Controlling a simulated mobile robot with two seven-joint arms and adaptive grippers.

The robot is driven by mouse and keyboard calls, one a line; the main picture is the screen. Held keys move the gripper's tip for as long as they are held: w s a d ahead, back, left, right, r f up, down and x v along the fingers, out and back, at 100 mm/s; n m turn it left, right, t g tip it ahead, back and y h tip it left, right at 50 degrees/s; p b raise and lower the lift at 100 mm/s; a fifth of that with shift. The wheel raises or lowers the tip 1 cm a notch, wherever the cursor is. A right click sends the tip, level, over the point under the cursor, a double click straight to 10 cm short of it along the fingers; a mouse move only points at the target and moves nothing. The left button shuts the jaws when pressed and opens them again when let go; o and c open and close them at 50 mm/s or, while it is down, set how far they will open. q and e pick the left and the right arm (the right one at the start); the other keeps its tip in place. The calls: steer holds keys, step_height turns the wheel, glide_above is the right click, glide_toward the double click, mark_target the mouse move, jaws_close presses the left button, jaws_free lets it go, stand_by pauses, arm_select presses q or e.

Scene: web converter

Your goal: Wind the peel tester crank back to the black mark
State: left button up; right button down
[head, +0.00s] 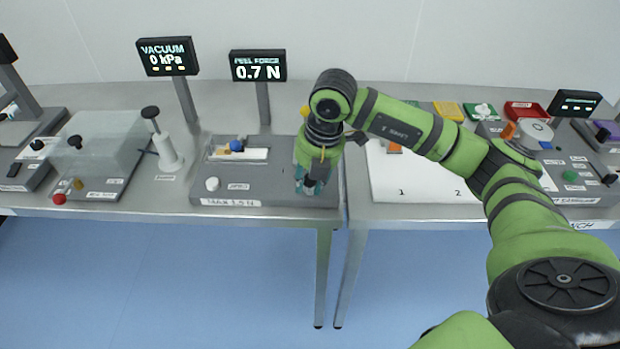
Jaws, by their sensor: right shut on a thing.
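The peel tester (270,196) is a grey box near the front edge of the left table. A blue knob-like part (236,146) and a pale strip (250,155) lie on its top, and a white round knob (212,184) is at its front left. The peel force display (258,66) behind it reads 0.7 N. My right gripper (310,188) points down at the tester's right end and is shut on the crank, which it mostly hides. I cannot make out the black mark. My left gripper is not in view.
Left of the tester stand a white post with a black knob (168,150), the vacuum display (167,57) and a clear-covered box (100,145). A white board (415,185) numbered 1 and 2 lies on the right table. A narrow gap separates the tables.

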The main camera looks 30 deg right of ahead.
steer(key=c, duration=0.9)
jaws_free()
steer(key=shift+s+a+f, duration=0.15)
steer(key=shift+s+f, duration=0.1)
steer(key=shift+f, duration=0.05)
steer(key=shift+c, duration=0.2)
steer(key=shift+r, duration=0.15)
steer(key=shift+w+r, duration=0.1)
steer(key=shift+r, duration=0.05)
steer(key=shift+r, duration=0.3)
step_height(320, 180, up, 11)
steer(key=s+d, duration=0.1)
steer(key=s, duration=0.1)
steer(key=shift+s, duration=0.1)
